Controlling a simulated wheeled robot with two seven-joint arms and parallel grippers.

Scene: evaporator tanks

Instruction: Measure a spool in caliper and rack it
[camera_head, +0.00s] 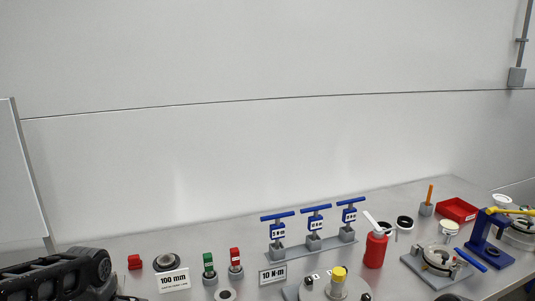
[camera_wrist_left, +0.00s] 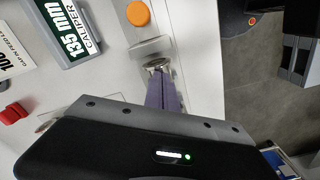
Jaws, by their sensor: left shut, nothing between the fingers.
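In the left wrist view a sign (camera_wrist_left: 75,30) reading "135 mm CALIPER" stands at the upper left. Beside it is a grey plate with an orange round knob (camera_wrist_left: 138,13). My left gripper (camera_wrist_left: 158,72) is shut and empty. Its narrow purplish-grey fingers reach to a small round metal piece (camera_wrist_left: 157,63) at the bench edge; I cannot tell whether they touch. In the head view my left arm is at the lower left, its fingers out of frame. No spool or rack can be made out for certain. My right gripper is not in view.
The grey bench holds a dark ring (camera_head: 167,262) behind a "100 mm" sign (camera_head: 174,280), blue-handled valves (camera_head: 315,225), a red bottle (camera_head: 375,250), a red tray (camera_head: 457,210) and a blue press (camera_head: 487,240). A red block (camera_wrist_left: 14,113) lies left in the wrist view. The back strip is mostly clear.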

